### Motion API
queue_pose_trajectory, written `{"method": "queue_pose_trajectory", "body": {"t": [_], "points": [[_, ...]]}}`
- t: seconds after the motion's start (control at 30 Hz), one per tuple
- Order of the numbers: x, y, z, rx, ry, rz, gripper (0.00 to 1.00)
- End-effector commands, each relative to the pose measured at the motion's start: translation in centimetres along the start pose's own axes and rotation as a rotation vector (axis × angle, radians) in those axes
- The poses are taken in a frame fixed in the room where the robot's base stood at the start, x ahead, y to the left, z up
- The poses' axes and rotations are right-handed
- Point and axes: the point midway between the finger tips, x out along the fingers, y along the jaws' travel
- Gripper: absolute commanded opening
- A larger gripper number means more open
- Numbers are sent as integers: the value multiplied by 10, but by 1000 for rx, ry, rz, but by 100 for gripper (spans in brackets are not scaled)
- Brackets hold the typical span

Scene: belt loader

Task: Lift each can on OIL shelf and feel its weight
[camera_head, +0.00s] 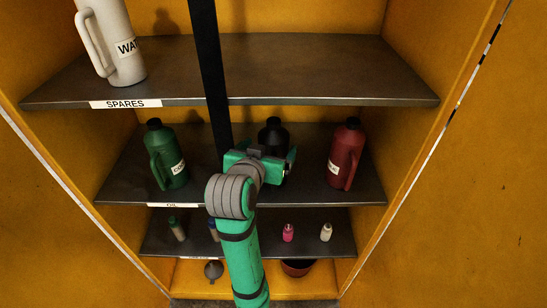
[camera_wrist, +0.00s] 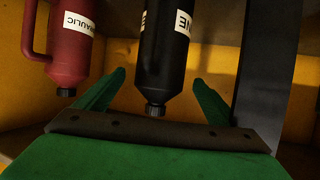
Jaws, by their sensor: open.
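The OIL shelf (camera_head: 115,187) is the middle shelf and carries three cans. A green can (camera_head: 168,155) stands at the left, a black can (camera_head: 273,136) in the middle, and a red can (camera_head: 346,152) at the right. My gripper (camera_head: 264,160) is open in front of the black can and hides its lower part. The wrist view shows the cans upside down. There the black can (camera_wrist: 165,50) lines up between my open fingers (camera_wrist: 159,82), with its label ending in "NE". The red can (camera_wrist: 72,40), with a label ending in "AULIC", is to the left. Contact cannot be told.
A dark vertical post (camera_head: 212,80) stands just left of my gripper, in front of the shelves. The SPARES shelf (camera_head: 270,70) above holds a white can (camera_head: 112,40). Small bottles, including a pink one (camera_head: 288,233), stand on the shelf below.

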Motion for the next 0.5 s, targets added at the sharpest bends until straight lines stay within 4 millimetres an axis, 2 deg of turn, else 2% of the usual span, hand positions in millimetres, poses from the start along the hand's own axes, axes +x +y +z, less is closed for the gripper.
{"method": "queue_pose_trajectory", "body": {"t": [0.3,0.5], "points": [[38,0,0,0,-1,1,88],[52,-1,-1,0,1,0,88]]}}
